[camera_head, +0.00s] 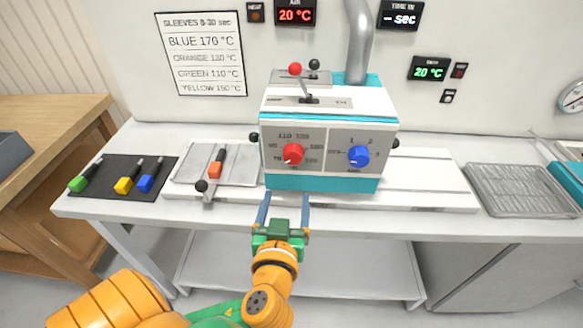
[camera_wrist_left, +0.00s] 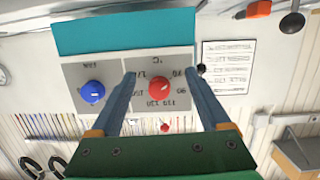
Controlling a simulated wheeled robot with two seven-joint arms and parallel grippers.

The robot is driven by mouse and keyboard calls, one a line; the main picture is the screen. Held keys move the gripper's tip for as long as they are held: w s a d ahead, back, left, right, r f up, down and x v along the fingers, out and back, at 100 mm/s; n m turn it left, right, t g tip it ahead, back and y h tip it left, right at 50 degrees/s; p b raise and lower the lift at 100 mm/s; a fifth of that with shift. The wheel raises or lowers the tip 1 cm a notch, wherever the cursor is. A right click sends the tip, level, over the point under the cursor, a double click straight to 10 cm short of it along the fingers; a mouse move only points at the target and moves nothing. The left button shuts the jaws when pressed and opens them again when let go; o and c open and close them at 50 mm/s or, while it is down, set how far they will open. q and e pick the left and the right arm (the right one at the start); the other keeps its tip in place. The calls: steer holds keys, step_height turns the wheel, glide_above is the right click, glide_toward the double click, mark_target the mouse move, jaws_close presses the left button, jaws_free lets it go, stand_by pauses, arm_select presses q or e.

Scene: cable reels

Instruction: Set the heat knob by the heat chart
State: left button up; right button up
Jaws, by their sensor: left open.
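The red heat knob (camera_head: 293,154) is on the left of the machine's front panel, with temperature numbers around it. A blue knob (camera_head: 359,156) sits to its right. The heat chart (camera_head: 202,53) hangs on the wall and reads blue 170, orange 130, green 110 and yellow 150 °C, the small digits being blurry. My left gripper (camera_head: 283,212) is open and empty, in front of and below the red knob. In the left wrist view, upside down, the red knob (camera_wrist_left: 161,86) shows between the two fingers, apart from them. My right gripper is not in view.
An orange-ended piece (camera_head: 215,169) lies on the grey plate (camera_head: 188,178). Green, yellow and blue pieces lie on a black mat (camera_head: 110,192) at the left. A wire tray (camera_head: 518,190) is at the right. Displays (camera_head: 295,13) show 20 °C.

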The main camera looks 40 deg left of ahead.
arm_select(q)
steer(key=n+t+y, duration=0.1)
steer(key=t, duration=0.1)
glide_toward(292, 158)
steer(key=x, duration=0.2)
steer(key=p+x, duration=0.3)
steer(key=x, duration=0.3)
steer(key=shift+w+r, duration=0.1)
steer(key=shift+w+a, duration=0.2)
steer(key=shift+c, duration=0.9)
jaws_close()
